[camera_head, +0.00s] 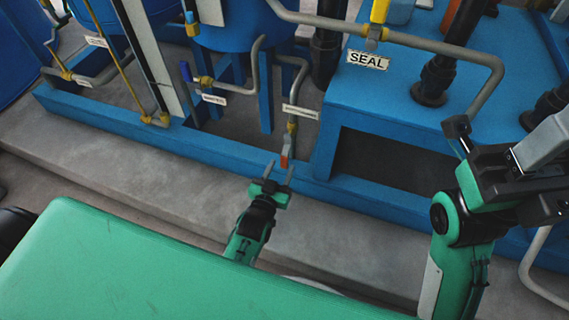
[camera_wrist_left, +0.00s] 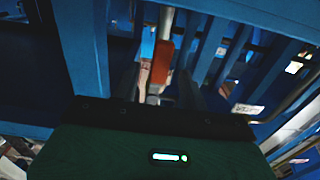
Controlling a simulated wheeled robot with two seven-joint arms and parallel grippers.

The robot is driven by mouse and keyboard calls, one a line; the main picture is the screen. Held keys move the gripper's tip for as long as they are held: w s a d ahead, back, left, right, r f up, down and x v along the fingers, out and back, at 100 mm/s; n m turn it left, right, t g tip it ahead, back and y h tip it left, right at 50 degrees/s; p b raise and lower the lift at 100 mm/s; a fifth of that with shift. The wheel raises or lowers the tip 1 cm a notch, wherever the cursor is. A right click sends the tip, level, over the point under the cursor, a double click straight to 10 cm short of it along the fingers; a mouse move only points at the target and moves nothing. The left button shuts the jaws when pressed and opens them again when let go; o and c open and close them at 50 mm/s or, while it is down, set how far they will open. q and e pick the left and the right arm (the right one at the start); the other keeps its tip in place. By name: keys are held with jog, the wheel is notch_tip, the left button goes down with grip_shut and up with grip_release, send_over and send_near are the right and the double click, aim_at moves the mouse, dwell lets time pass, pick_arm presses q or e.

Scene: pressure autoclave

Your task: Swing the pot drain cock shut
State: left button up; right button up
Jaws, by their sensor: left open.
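The pot drain cock (camera_head: 286,155) is at the low end of a grey pipe on the blue frame. Its red handle hangs down in the head view. The red handle (camera_wrist_left: 163,62) also shows in the left wrist view, near the middle and ahead of the palm. My left gripper (camera_head: 279,171) is open, its two fingers pointing at the cock with the handle's lower end close to the gap between them. Contact cannot be told. My right gripper (camera_head: 458,136) seems to be at the right, folded by my arm; its jaws are unclear.
A white tag (camera_head: 300,111) hangs on the pipe above the cock. A blue-handled valve (camera_head: 187,72) is to the left. The blue base rail (camera_head: 225,152) runs below, and a blue skid (camera_head: 350,110) stands to the right. The grey plinth (camera_head: 130,180) is bare.

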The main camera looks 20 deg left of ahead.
aim_at(284, 163)
pick_arm(q)
jog(key=shift+w+b, duration=0.55)
jog(key=shift+w, duration=1.35)
jog(key=shift+c, duration=0.2)
grip_shut()
